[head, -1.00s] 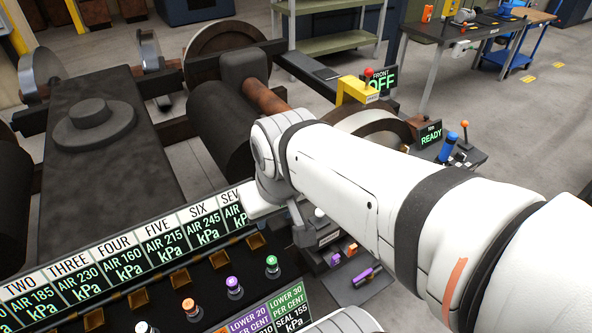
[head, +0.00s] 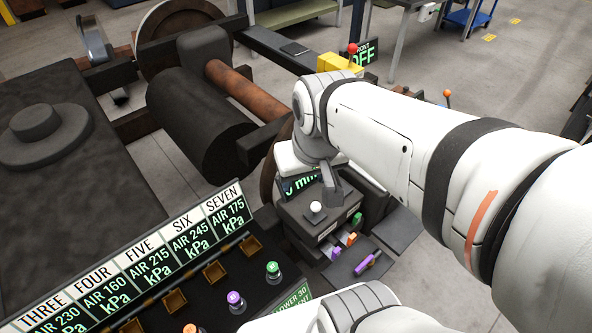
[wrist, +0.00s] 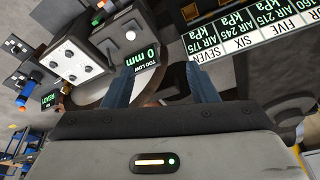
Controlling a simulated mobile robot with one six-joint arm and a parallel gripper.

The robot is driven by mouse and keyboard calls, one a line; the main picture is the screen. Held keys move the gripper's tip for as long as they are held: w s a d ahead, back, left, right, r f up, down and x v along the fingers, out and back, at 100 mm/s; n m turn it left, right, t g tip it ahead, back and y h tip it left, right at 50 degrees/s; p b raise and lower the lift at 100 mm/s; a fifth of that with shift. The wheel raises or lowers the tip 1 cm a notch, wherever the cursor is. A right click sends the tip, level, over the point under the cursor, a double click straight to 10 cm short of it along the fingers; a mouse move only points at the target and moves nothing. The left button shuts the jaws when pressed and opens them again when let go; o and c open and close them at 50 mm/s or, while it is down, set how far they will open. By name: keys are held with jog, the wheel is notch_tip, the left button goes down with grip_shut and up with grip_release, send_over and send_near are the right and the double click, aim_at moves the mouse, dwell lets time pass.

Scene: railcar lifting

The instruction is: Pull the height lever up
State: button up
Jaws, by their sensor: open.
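A lever with a white ball knob (head: 316,206) stands on a dark grey control box (head: 300,212); I take it for the height lever, though its label is too small to read. In the wrist view the white knob (wrist: 130,35) is beyond the fingers, to the upper left. A display (wrist: 141,72) there reads "TOO LOW 0 mm", and part of it shows in the head view (head: 300,185). My gripper (wrist: 162,82) is open and empty, its two blue-grey fingers apart and pointing towards the display. The fingers do not visibly touch the knob. In the head view my arm hides most of the gripper.
A sloping panel of AIR kPa labels (head: 165,255) with coloured knobs stands left of the control box. Purple, orange and green parts (head: 352,238) lie at its right.

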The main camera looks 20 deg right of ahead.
notch_tip(320, 180, down, 4)
jog(key=w+d+b, duration=0.2)
jog(key=m+g+y+b, duration=0.2)
jog(key=m+b, duration=0.5)
jog(key=b, duration=0.7)
send_over(317, 205)
jog(key=f, duration=1.8)
jog(key=d+f, duration=0.1)
jog(key=f, duration=0.8)
jog(key=shift+s+f, duration=0.35)
jog(key=shift+s, duration=0.05)
jog(key=shift+w+f, duration=0.1)
jog(key=shift+f, duration=0.25)
jog(key=x, duration=0.7)
jog(key=shift+f+b, duration=0.15)
jog(key=shift+b, duration=0.25)
jog(key=shift+c, duration=0.4)
grip_shut()
